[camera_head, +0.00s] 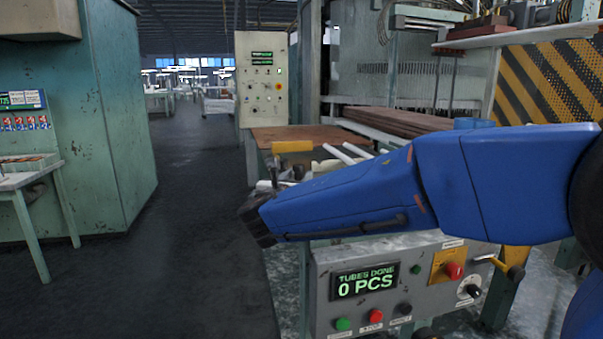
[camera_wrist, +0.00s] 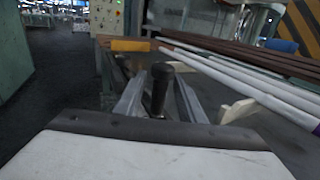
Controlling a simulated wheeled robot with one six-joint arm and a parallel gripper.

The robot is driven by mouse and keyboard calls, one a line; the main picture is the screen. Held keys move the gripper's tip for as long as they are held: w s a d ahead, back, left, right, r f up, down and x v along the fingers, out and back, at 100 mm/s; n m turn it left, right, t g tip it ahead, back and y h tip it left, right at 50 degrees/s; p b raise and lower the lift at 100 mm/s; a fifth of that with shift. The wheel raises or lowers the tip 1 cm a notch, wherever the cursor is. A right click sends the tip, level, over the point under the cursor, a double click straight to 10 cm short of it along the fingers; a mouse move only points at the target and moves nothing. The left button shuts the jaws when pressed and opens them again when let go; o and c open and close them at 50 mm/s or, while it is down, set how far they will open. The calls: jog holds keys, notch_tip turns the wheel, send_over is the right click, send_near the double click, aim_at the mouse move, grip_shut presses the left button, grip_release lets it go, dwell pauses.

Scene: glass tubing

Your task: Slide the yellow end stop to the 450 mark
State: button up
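The yellow end stop (camera_head: 292,147) shows in the head view as a yellow block at the left end of the tube bench, beyond my blue arm. It also shows in the wrist view (camera_wrist: 130,45), just past my gripper. My gripper (camera_wrist: 160,88) has its two grey fingers apart, one on each side of an upright black knob (camera_wrist: 161,76). A gap shows beside the knob, and I see no clear grip on it. Whether the knob belongs to the end stop I cannot tell. No scale or 450 mark is readable. My arm hides much of the bench in the head view.
White tubes (camera_wrist: 240,80) lie to the right of the gripper, with pale supports (camera_wrist: 237,111) near them. A control panel (camera_head: 405,285) reading "TUBES DONE 0 PCS" stands in front. The dark floor aisle (camera_head: 190,220) on the left is clear.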

jog(key=shift+w+d, duration=0.2)
jog(key=shift+w, duration=0.8)
jog(key=shift+w+d, duration=0.15)
jog(key=shift+w, duration=0.85)
grip_shut()
